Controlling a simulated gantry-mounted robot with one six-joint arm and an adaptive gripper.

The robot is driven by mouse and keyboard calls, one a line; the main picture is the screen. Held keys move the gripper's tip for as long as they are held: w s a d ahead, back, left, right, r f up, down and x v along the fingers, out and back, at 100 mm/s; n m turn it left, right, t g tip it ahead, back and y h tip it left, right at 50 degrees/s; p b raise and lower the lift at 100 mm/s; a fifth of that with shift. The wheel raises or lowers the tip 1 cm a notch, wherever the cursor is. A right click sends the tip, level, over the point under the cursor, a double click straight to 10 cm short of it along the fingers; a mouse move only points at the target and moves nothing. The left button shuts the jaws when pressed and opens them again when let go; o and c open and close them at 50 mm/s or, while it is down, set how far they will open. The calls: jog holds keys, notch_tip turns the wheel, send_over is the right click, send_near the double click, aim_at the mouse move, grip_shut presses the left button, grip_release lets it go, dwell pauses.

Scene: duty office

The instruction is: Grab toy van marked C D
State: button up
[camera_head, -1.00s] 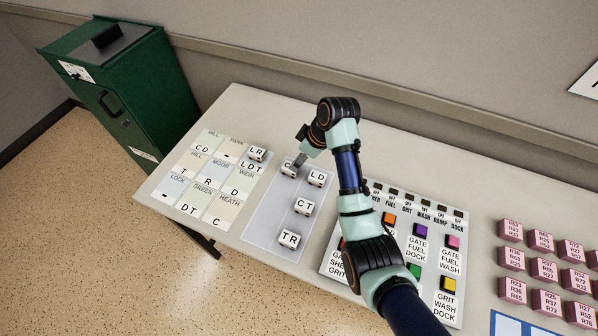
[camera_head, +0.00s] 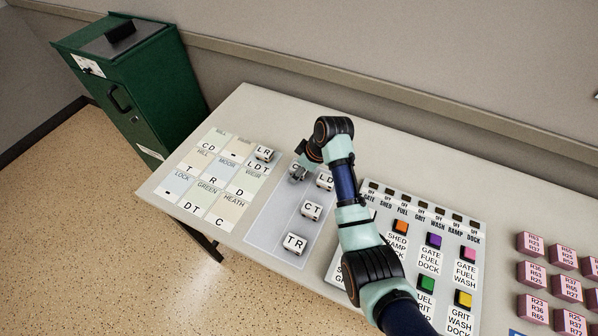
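A small white toy van (camera_head: 296,173) stands at the far end of the grey-blue mat (camera_head: 275,224). Only a "C" shows on its top; the rest of its marking is hidden by my gripper (camera_head: 302,168). My gripper points down right at this van, overlapping it in the view. The fingers are small and dark here, and I cannot tell whether they are open or closed on it. Another van marked LD (camera_head: 325,180) stands close to its right. Vans marked CT (camera_head: 312,210) and TR (camera_head: 294,244) stand nearer on the same mat.
A chart of lettered, named squares (camera_head: 206,187) lies left of the mat, with a van marked LR (camera_head: 264,154) at its far right edge. A button panel (camera_head: 384,212) lies right, partly behind my arm. Pink blocks (camera_head: 532,272) stand farther right. A green cabinet (camera_head: 150,95) stands beyond the table.

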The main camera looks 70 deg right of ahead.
jog(key=c, duration=1.1)
jog(key=shift+r, duration=0.15)
notch_tip(320, 180, up, 20)
jog(key=p, duration=0.6)
